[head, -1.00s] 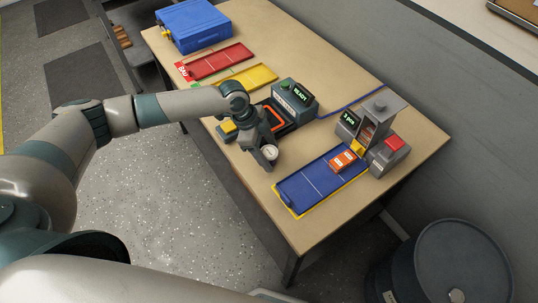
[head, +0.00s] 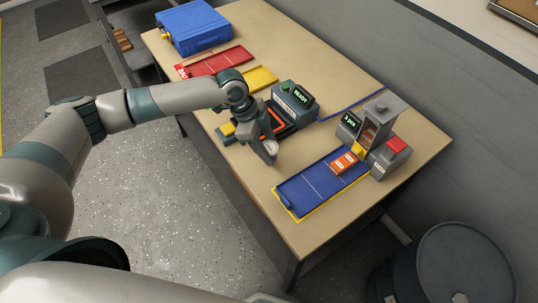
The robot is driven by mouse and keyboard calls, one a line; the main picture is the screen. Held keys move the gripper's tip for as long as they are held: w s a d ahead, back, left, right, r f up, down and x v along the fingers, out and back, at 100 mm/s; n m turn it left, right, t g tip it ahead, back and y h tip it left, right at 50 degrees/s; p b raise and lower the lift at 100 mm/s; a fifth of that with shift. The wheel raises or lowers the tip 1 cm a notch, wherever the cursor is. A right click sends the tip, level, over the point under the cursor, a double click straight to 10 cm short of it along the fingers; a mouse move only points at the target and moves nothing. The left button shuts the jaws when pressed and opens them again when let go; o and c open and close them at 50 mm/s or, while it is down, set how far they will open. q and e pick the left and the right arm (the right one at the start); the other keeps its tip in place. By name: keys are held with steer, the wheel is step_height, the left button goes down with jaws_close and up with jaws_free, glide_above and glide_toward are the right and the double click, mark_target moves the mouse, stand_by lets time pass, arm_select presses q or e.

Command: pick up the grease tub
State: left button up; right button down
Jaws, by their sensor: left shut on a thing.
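The grease tub, a small round grey tub with a pale top (head: 271,147), is at the end of my left gripper (head: 262,148). My left gripper is shut on it, in front of the small machine with the orange-edged tray. The tub looks tilted and is partly hidden by the gripper. I cannot tell how far it is above the table. My right gripper is not in view.
A machine reading READY (head: 293,98) stands just behind the gripper. A blue tray (head: 298,194) with an orange box (head: 345,161) and a grey dispenser (head: 379,130) are to the right. Red (head: 222,62) and yellow (head: 262,77) mats and a blue case (head: 194,26) lie further back.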

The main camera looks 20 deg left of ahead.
arm_select(q)
steer(key=s+d+r+b, duration=0.3)
steer(key=s+d+r, duration=0.3)
steer(key=s, duration=0.4)
steer(key=shift+r, duration=0.85)
